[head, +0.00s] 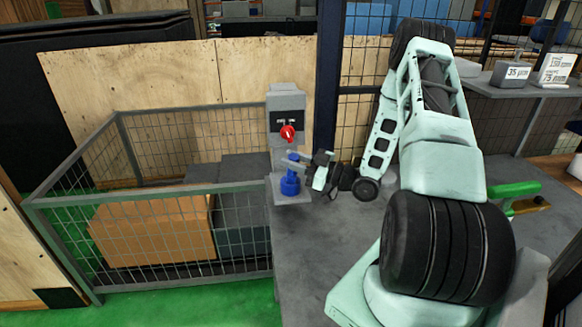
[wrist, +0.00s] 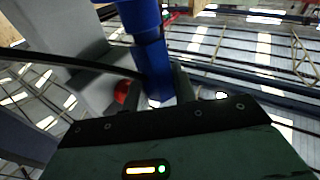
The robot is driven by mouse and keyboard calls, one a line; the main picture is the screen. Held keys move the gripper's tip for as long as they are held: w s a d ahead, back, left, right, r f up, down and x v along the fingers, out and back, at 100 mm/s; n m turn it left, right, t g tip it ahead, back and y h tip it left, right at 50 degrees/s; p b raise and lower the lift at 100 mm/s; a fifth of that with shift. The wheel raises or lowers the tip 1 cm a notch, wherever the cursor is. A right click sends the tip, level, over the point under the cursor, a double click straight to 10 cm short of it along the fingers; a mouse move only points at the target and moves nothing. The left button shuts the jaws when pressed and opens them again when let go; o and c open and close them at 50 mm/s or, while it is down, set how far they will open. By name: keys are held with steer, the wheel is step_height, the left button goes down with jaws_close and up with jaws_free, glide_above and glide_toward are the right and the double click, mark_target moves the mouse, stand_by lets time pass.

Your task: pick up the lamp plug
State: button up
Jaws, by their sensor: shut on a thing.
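The blue lamp plug (head: 290,184) is upright at the front of a grey stand, with its wider part low down. In the wrist view the blue plug (wrist: 153,58) runs from the top edge down between the fingers. My gripper (head: 296,165) reaches it from the right and is shut on its narrower upper part. It also shows in the wrist view (wrist: 163,88), where its body covers the bottom. Whether the plug is seated or free of the stand, I cannot tell.
The grey stand (head: 287,100) has a red knob (head: 288,132) just above the plug. A wire-mesh cage (head: 150,194) with an orange-brown box (head: 152,231) stands at left. A dark post (head: 327,80) rises behind. The grey tabletop (head: 315,245) is clear in front.

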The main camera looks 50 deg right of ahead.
steer(key=shift+s+a+f+n+y+b, duration=0.15)
steer(key=shift+s+f+n+y+b, duration=0.2)
steer(key=shift+f+n+b, duration=0.1)
step_height(320, 180, up, 7)
steer(key=s, duration=0.2)
steer(key=s+a+m+p, duration=0.1)
steer(key=s+a+p, duration=0.2)
steer(key=s+p, duration=0.4)
steer(key=s+a+r+m+g+h+p, duration=0.1)
steer(key=s+a+p, duration=0.3)
steer(key=s+p, duration=0.4)
steer(key=s, duration=0.4)
steer(key=shift+s+a+r, duration=0.15)
steer(key=shift+s+r, duration=0.15)
steer(key=shift+s, duration=0.1)
